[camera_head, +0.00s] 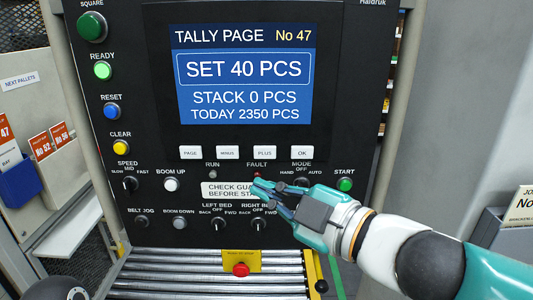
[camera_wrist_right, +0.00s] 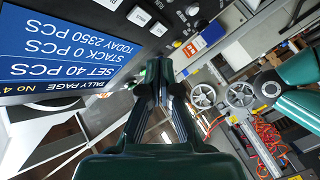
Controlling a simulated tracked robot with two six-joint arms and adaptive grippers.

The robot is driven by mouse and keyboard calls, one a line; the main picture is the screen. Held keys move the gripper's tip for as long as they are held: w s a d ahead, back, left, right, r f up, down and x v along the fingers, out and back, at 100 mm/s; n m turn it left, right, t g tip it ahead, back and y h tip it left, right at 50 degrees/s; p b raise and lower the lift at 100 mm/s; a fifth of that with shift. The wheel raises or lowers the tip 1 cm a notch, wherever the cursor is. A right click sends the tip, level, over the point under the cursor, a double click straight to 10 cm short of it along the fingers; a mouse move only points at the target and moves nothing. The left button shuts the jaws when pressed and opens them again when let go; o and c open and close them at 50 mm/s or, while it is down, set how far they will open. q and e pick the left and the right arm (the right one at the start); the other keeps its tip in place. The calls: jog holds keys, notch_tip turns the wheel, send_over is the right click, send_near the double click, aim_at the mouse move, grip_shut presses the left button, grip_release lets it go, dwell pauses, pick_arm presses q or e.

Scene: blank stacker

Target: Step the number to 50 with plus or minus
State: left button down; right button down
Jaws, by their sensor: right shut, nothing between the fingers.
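The screen (camera_head: 243,75) on the dark panel reads TALLY PAGE, No 47, SET 40 PCS, STACK 0 PCS, TODAY 2350 PCS. A box frames the SET 40 PCS line. Below it sit the white PAGE (camera_head: 190,152), MINUS (camera_head: 227,152), PLUS (camera_head: 264,153) and OK (camera_head: 302,152) keys. My right gripper (camera_head: 264,188) is shut and empty, its tips below the PLUS key and the FAULT lamp, over the right end of the CHECK GUARDS label. In the right wrist view the screen (camera_wrist_right: 75,50) shows at the left of the gripper (camera_wrist_right: 160,75). My left gripper is out of view.
Coloured buttons run down the panel's left side, with the yellow CLEAR (camera_head: 121,147) lowest. The green START button (camera_head: 345,184) is right of my gripper. Knobs sit below the label. A red button on a yellow box (camera_head: 241,269) stands over the rollers (camera_head: 190,287).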

jog(key=p, duration=0.2)
send_near(255, 153)
jog(key=shift+s+a+x, duration=0.15)
jog(key=shift+x, duration=0.8)
jog(key=shift+s+a+x, duration=0.1)
jog(key=shift+s+x, duration=0.05)
jog(key=shift+x, duration=0.75)
jog(key=shift+s+a+x, duration=0.1)
jog(key=shift+a+x, duration=0.05)
jog(key=shift+x, duration=0.8)
jog(key=shift+f, duration=0.15)
jog(key=shift+w, duration=0.1)
jog(key=shift+w, duration=0.1)
jog(key=shift+w+p, duration=0.2)
jog(key=shift+p, duration=0.1)
jog(key=shift+w, duration=0.35)
jog(key=shift+s, duration=0.8)
